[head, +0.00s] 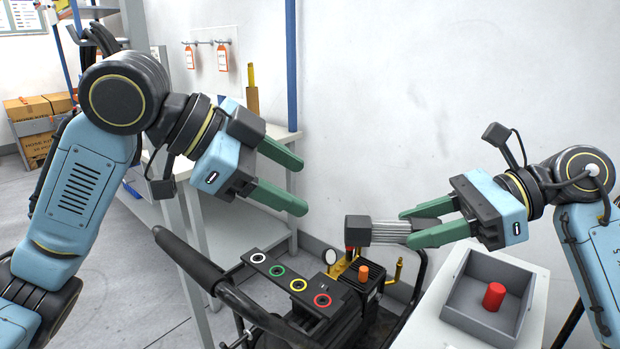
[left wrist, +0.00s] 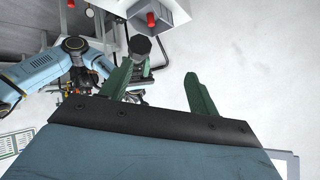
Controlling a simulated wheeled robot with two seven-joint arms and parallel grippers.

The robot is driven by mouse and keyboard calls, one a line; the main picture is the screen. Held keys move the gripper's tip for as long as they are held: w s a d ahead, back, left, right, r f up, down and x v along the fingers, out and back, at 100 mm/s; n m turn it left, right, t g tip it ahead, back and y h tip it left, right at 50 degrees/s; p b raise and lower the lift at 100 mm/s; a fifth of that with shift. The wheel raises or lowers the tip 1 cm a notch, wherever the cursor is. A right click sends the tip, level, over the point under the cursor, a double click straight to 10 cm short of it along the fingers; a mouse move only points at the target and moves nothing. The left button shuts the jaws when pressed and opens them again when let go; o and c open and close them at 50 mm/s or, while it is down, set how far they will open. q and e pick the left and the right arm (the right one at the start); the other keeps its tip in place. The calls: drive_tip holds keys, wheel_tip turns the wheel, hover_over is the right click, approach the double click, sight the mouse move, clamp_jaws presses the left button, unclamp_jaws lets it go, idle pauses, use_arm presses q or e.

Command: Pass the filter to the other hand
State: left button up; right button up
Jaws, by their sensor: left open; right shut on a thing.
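The filter (head: 385,231) is a dark grey cylinder with a dark block-like end and a ribbed lighter body. My right gripper (head: 412,226) is shut on its ribbed end and holds it level in the air, with the dark end pointing left. My left gripper (head: 301,185) is open and empty, up and to the left of the filter, with a gap between them. In the left wrist view the dark end of the filter (left wrist: 140,45) shows beyond the left fingertip of the open left gripper (left wrist: 160,75).
A grey tray (head: 455,300) with a red cylinder (head: 493,296) stands on a white table at the lower right. Below the grippers is a black machine with a panel (head: 290,284) of coloured rings and a gauge. A white bench with blue posts (head: 291,65) stands behind my left arm.

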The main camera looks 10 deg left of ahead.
sight(371, 223)
use_arm(q)
drive_tip(key=s+d+r+m, duration=0.1)
drive_tip(key=s+d+m, duration=0.1)
drive_tip(key=s+d, duration=0.15)
drive_tip(key=shift+g+y, duration=0.3)
drive_tip(key=shift+g, duration=0.1)
drive_tip(key=x, duration=1.1)
drive_tip(key=shift+w+d, duration=0.25)
drive_tip(key=shift+d, duration=0.15)
drive_tip(key=c, duration=1.1)
use_arm(e)
drive_tip(key=o, duration=1.1)
drive_tip(key=shift+d, duration=0.1)
